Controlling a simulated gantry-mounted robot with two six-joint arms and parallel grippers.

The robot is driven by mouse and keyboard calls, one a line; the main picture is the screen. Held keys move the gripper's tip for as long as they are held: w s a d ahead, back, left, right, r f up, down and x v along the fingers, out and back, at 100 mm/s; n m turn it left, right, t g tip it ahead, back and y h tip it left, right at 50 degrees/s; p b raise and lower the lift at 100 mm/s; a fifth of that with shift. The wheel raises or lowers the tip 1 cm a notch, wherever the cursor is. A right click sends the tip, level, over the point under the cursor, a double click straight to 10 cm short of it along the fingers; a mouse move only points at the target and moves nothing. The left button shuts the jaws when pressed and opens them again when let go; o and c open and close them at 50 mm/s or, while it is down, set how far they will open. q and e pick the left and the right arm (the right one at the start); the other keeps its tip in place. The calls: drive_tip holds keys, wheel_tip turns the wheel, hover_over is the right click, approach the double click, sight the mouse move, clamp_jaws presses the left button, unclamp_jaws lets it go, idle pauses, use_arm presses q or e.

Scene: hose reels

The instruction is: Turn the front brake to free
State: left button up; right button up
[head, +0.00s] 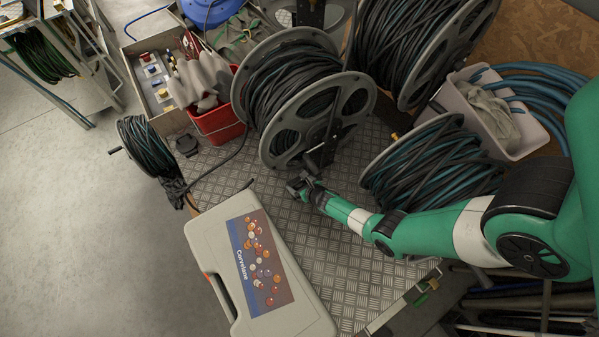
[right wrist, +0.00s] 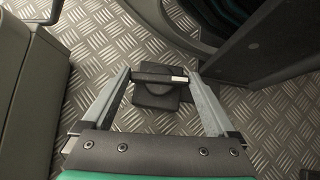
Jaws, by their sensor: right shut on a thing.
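The front brake shows in the right wrist view as a small black block (right wrist: 155,99) on the metal tread plate, with a black bar handle (right wrist: 158,78) across it that has a pale stripe near its right end. My right gripper (right wrist: 157,74) has its two grey fingers on either side of this bar and is shut on it. In the head view my right gripper (head: 302,186) is low at the front foot of the large grey reel (head: 272,130), where it hides most of the brake. Any free or locked marking is too small to tell. My left gripper is not in view.
A grey case (head: 213,243) lies just in front of the gripper, to the left. Another hose reel (head: 435,165) stands close to the right, beside my arm. A red bin (head: 218,124) and a small crank reel (head: 147,147) stand to the left. Some tread plate (head: 345,262) is bare.

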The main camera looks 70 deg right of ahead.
drive_tip(key=o, duration=1)
drive_tip(key=shift+s+a+r+p, duration=0.15)
drive_tip(key=shift+r+p, duration=0.2)
drive_tip(key=shift+p, duration=0.05)
drive_tip(key=p+v, duration=0.7)
drive_tip(key=v, duration=0.3)
drive_tip(key=shift+s+a, duration=0.25)
drive_tip(key=shift+s, duration=0.05)
drive_tip(key=shift+r, duration=0.15)
